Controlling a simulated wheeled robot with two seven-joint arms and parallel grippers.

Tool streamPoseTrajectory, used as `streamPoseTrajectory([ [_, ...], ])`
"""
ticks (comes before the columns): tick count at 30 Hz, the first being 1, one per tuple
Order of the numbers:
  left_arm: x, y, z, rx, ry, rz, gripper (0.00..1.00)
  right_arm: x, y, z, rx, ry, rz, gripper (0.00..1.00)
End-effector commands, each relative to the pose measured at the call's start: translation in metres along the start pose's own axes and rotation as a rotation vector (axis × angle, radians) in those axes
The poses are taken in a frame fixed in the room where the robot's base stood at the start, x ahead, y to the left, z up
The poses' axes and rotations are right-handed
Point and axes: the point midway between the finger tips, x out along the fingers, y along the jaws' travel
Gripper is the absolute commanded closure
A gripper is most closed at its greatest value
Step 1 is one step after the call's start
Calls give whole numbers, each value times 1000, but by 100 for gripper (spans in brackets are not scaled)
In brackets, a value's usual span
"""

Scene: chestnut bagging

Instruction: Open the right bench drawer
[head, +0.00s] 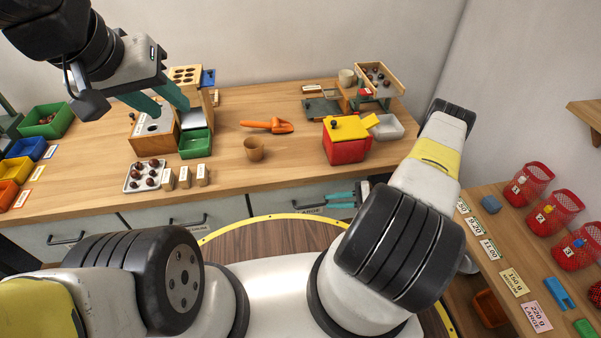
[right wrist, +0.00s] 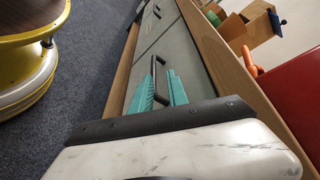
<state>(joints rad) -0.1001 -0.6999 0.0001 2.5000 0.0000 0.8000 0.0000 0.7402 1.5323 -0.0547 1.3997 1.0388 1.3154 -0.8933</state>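The right bench drawer (head: 283,199) is a grey front under the bench top, flush with its neighbours and looking closed. Its black bar handle (head: 308,205) shows beside my right gripper (head: 329,200), whose teal fingers point left along the drawer front. In the right wrist view, the fingers (right wrist: 160,88) are spread, with the black handle (right wrist: 154,74) showing between them; whether they touch it I cannot tell. My left gripper (head: 172,106) is open and empty above the wooden stand at the bench's left.
A side table with red mesh bags (head: 527,184) stands at right. Two more drawers lie to the left.

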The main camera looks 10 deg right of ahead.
Motion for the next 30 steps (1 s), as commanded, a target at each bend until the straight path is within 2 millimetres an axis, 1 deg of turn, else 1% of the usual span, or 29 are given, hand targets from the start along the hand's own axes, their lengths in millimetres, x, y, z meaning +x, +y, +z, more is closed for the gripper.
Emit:
streamPoseTrajectory([
  [1, 0, 0, 0, 0, 0, 0, 64, 3, 10, -1, 10, 6, -19, 80],
  [3, 0, 0, 0, 0, 0, 0, 64, 6, 18, -2, 16, 12, -38, 80],
  [6, 0, 0, 0, 0, 0, 0, 64, 10, 23, -2, 18, 15, -49, 80],
  [8, 0, 0, 0, 0, 0, 0, 64, 15, 23, -2, 19, 15, -51, 80],
  [10, 0, 0, 0, 0, 0, 0, 64, 24, 22, -2, 19, 13, -49, 80],
  [18, 0, 0, 0, 0, 0, 0, 64, 67, 20, -2, 19, 12, -47, 80],
  [21, 0, 0, 0, 0, 0, 0, 64, 78, 19, -3, 19, 13, -48, 80],
  [24, 0, 0, 0, 0, 0, 0, 64, 84, 19, -3, 19, 14, -48, 80],
  [30, 0, 0, 0, 0, 0, 0, 64, 86, 19, -3, 19, 16, -48, 80],
])
